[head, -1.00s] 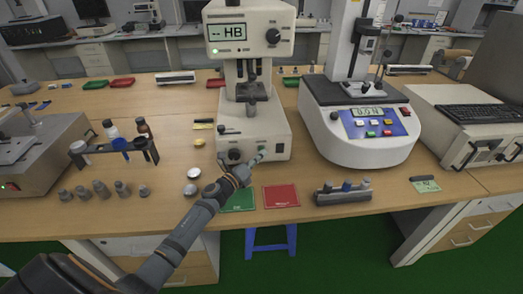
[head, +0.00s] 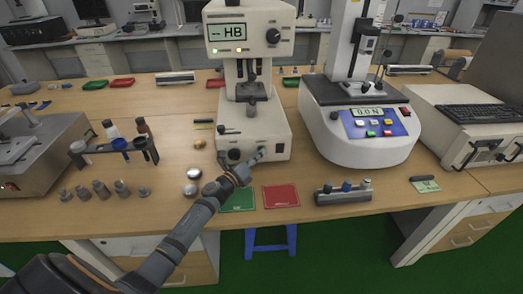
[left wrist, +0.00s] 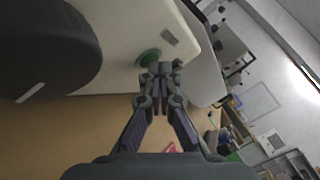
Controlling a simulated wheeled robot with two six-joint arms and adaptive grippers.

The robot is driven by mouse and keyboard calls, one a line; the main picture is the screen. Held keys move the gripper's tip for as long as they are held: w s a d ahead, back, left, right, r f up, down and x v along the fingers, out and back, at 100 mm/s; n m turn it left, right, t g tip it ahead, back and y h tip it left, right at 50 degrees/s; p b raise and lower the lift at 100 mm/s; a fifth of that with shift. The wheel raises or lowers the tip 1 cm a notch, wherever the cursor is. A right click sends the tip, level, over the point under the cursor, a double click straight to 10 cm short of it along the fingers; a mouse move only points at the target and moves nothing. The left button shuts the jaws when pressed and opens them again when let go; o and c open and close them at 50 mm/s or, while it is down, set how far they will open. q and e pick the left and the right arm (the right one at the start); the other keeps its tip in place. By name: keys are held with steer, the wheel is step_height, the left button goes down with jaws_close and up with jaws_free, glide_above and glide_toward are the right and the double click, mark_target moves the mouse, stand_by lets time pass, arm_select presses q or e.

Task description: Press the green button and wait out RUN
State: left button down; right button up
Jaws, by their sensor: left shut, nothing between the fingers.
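The cream hardness tester (head: 252,128) stands mid-table, its display (head: 227,32) reading "-- HB". Below the display, a green lamp (head: 215,51) and an amber lamp (head: 239,50) are lit; their labels are too small to read. The green button (left wrist: 148,57) is on the tester's lower front face in the left wrist view. My left gripper (left wrist: 160,68) is shut and empty, its tips right at the button and partly over it; whether they touch is unclear. In the head view the gripper (head: 256,157) hides most of the button. My right gripper is not in view.
A black knob (head: 233,154) is left of the gripper. Green (head: 237,200) and red (head: 281,196) mats lie in front of the tester. Metal pieces (head: 192,189) lie to the left. A force tester (head: 362,148) and a small rack (head: 343,194) stand to the right.

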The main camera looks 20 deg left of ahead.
arm_select(q)
steer(key=shift+s+d, duration=0.4)
steer(key=shift+s, duration=0.25)
steer(key=shift+s+d, duration=0.45)
steer(key=shift+s, duration=0.25)
steer(key=shift+s+d, duration=0.4)
steer(key=shift+s, duration=0.35)
steer(key=shift+s+d, duration=0.45)
steer(key=shift+s, duration=0.25)
